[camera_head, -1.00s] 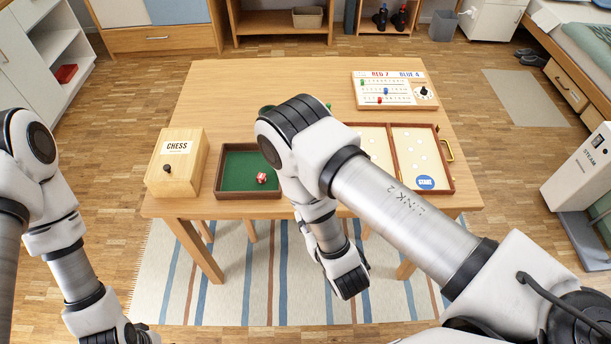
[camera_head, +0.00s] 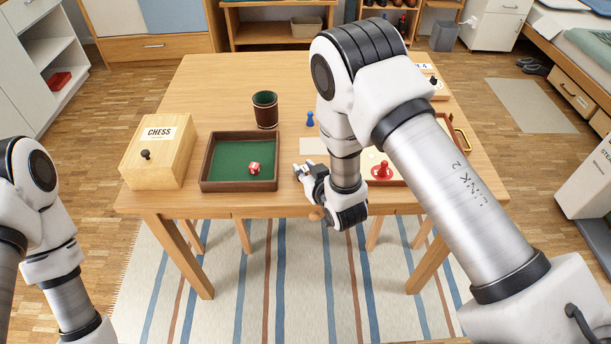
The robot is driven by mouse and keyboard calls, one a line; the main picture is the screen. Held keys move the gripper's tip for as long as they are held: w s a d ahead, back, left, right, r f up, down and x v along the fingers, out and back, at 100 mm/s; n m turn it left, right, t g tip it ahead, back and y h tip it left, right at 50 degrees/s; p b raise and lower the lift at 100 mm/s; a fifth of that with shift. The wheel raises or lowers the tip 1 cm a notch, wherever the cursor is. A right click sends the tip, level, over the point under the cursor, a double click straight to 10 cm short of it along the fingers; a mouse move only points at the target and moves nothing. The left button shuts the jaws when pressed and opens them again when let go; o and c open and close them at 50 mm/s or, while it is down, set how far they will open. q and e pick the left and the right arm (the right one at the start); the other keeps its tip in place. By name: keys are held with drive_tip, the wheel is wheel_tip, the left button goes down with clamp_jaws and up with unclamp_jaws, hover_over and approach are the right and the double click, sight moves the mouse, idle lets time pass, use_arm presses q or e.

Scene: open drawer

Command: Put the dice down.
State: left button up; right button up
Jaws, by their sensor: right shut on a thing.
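A red die (camera_head: 254,168) with white marks lies on the green floor of the dark brown dice tray (camera_head: 240,188), right of its middle. My right gripper (camera_head: 298,172) is just right of the tray, near the table's front edge. Its fingers point left towards the tray. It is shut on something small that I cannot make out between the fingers. The die in the tray is apart from the gripper. My left gripper is out of view; only my left arm shows at the lower left.
A wooden chess box (camera_head: 157,155) stands left of the tray. A dark cup (camera_head: 265,110) with a green inside stands behind it. A blue pawn (camera_head: 310,119) and a red pawn (camera_head: 382,170) stand to the right. My right arm hides much of the board. The table's back left (camera_head: 220,80) is clear.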

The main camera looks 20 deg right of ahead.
drive_tip(key=shift+w, duration=0.1)
drive_tip(key=shift+c, duration=0.3)
drive_tip(key=o, duration=0.8)
drive_tip(key=shift+f, duration=0.1)
drive_tip(key=shift+r+p, duration=0.3)
drive_tip(key=b+v, duration=0.1)
drive_tip(key=v, duration=1.1)
drive_tip(key=shift+f, duration=0.1)
